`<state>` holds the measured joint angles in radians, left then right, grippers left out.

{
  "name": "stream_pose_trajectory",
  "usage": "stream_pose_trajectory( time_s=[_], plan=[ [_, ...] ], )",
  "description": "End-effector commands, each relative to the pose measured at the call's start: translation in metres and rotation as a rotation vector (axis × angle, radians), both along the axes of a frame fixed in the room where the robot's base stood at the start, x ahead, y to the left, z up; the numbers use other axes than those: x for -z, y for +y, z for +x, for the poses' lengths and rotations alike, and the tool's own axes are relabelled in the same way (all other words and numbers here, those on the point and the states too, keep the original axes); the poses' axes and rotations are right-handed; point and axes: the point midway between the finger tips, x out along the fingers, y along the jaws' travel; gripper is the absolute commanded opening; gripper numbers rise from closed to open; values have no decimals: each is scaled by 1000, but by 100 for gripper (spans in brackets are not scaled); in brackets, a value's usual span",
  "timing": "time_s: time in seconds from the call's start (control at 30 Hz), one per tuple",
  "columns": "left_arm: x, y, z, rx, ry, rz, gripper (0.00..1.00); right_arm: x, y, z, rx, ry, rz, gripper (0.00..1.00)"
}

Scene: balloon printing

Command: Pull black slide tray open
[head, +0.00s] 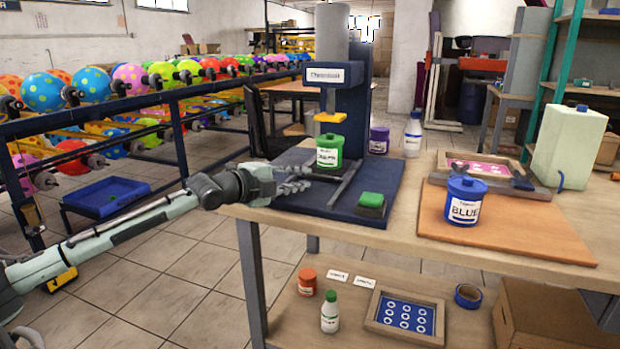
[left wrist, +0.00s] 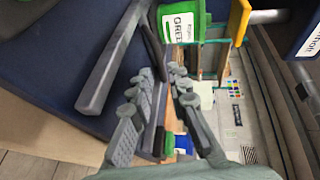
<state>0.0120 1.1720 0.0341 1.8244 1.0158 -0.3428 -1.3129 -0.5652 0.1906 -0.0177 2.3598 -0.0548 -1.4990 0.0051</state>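A green-labelled jar (head: 329,151) stands at the press on what looks like the black slide tray (head: 328,173). A grey rail (head: 345,185) runs forward from it over the dark blue base (head: 384,205). My left gripper (head: 305,179) is at the left of the tray, close to its near side. In the left wrist view its two fingers (left wrist: 160,72) are apart. The green jar (left wrist: 180,20) shows above the fingertips. My right gripper is not seen.
The press column (head: 352,90) with a yellow stamp head (head: 330,117) rises behind the jar. A blue jar (head: 465,200) stands on an orange board (head: 520,225) at right. A balloon rack (head: 130,120) stands at left.

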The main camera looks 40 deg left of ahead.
Motion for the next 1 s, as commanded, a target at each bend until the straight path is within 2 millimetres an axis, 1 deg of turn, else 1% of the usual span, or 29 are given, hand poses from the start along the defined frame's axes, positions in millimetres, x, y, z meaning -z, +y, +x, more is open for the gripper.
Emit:
stream_pose_trajectory(
  time_s=[0.1, 0.3, 0.47, 0.7, 0.77, 0.83, 0.87, 1.0],
  plan=[
    [0, -3, 12, 1, -4, -4, 17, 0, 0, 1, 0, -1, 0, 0],
    [4, -5, 28, 1, -2, -1, 17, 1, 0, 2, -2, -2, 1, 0],
    [6, -7, 32, 2, 0, 2, 17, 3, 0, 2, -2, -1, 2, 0],
    [6, -7, 33, 2, 1, 2, 17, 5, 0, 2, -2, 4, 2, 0],
    [6, -7, 33, 2, 1, 2, 11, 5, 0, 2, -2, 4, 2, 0],
    [6, -7, 32, 2, 1, 2, 2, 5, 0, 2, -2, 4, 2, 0],
    [6, -7, 32, 2, 1, 2, 0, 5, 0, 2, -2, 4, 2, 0],
    [6, -7, 32, 2, 1, 2, 0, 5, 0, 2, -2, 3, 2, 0]
  ],
)
